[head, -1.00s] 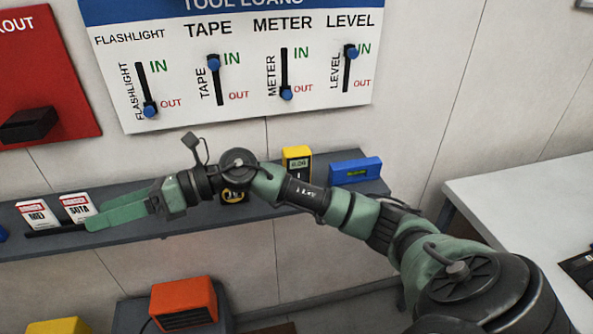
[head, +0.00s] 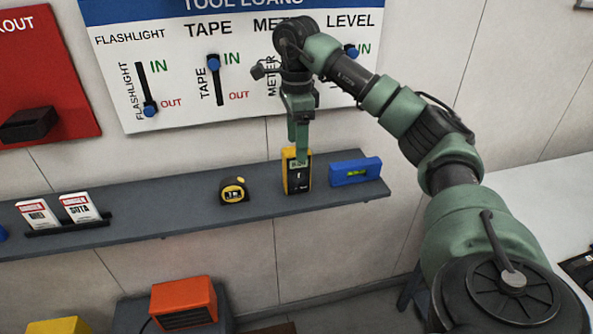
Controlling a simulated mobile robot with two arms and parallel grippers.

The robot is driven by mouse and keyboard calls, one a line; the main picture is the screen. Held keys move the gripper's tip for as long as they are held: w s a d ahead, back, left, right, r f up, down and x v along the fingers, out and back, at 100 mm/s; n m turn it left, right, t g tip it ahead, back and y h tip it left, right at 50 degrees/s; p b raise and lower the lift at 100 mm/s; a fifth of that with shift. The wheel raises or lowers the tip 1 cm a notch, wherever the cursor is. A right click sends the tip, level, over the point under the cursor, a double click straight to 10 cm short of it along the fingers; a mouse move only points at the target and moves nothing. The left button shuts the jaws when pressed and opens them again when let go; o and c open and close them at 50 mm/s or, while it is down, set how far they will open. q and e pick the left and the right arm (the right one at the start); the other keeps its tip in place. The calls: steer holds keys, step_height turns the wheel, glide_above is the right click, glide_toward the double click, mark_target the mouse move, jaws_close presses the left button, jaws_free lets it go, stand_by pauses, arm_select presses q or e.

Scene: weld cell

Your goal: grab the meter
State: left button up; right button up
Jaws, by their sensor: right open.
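The meter (head: 297,179) is a yellow and black handheld unit with a small display. It stands upright on the grey wall shelf (head: 130,228), between the tape measure and the blue level. My right gripper (head: 301,157) points down right at the top of the meter. Its green fingers overlap the upper part of the meter in the picture. It is open; whether the fingers touch the meter or sit around it cannot be told. My left gripper is not in view.
A yellow and black tape measure (head: 234,191) sits left of the meter, and a blue level (head: 355,171) close on its right. Danger tags (head: 80,208) stand in a holder at the left. The tool loans board (head: 190,75) is on the wall behind my arm.

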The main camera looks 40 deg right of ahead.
mark_target(297, 170)
step_height(297, 170, down, 6)
steer(key=shift+s+a+r+p, duration=0.1)
steer(key=shift+s+r+p, duration=0.1)
steer(key=shift+p, duration=0.75)
steer(key=shift+w+f, duration=0.15)
steer(key=shift+f, duration=0.25)
jaws_close()
